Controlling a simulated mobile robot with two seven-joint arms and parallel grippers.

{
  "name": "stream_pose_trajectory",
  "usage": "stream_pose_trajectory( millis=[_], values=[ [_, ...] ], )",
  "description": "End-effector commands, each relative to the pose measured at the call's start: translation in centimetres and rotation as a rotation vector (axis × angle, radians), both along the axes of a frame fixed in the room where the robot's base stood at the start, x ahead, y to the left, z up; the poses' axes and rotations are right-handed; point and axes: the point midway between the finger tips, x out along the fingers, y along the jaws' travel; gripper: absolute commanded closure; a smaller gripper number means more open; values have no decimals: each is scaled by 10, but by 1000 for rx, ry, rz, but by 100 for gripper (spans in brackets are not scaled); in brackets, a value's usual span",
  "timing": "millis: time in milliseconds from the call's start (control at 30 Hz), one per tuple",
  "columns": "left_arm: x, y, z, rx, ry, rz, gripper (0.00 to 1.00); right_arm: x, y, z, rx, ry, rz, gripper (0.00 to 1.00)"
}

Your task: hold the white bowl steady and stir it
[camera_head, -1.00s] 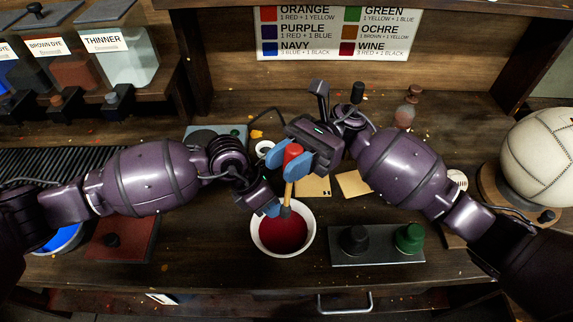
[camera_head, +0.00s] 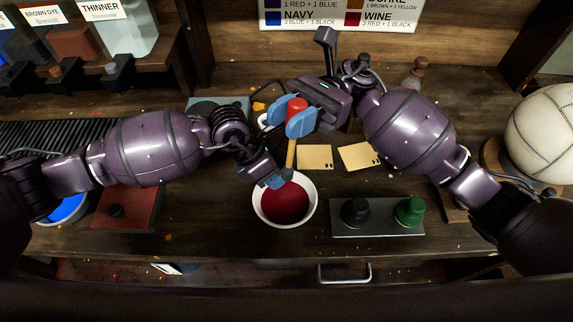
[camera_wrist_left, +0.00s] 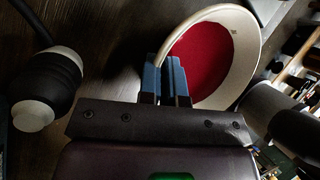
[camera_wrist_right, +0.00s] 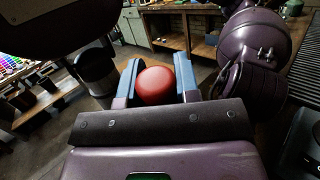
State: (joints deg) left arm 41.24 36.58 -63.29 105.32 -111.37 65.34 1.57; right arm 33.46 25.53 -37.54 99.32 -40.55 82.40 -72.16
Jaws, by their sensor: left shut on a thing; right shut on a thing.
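The white bowl (camera_head: 312,208) stands on the wooden bench with dark red liquid in it. It also shows in the left wrist view (camera_wrist_left: 253,62). My left gripper (camera_head: 276,180) is shut on the bowl's rim at its upper left. In the left wrist view its blue fingers (camera_wrist_left: 170,78) pinch the rim. My right gripper (camera_head: 299,124) is above and behind the bowl, shut on a stirring stick (camera_head: 291,154) with a red top and wooden shaft. The red top shows between the fingers in the right wrist view (camera_wrist_right: 155,86). The stick's lower end is hidden near my left fingers at the bowl.
A metal plate (camera_head: 383,231) with a black and a green knob is right of the bowl. Two tan cards (camera_head: 315,157) lie behind it. A stitched ball (camera_head: 545,135) stands far right. A dark red block (camera_head: 128,211) and a blue-filled bowl (camera_head: 70,210) are left.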

Motion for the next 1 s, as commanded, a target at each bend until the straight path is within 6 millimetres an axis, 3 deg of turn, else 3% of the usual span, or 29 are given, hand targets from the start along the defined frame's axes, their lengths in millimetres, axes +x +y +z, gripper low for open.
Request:
stream_pose_trajectory(
  millis=[333,400,533,833,1000],
  values=[
    [0,1,-1,2,1,0,100,0,0,0,0,0,0,100],
    [0,1,-1,2,1,0,84,0,0,0,0,0,0,100],
    [0,0,-1,1,1,1,65,0,0,0,0,0,0,100],
    [0,1,1,0,0,0,65,0,0,0,0,0,0,100],
    [3,8,14,1,-2,1,65,0,0,0,0,0,0,100]
  ],
)
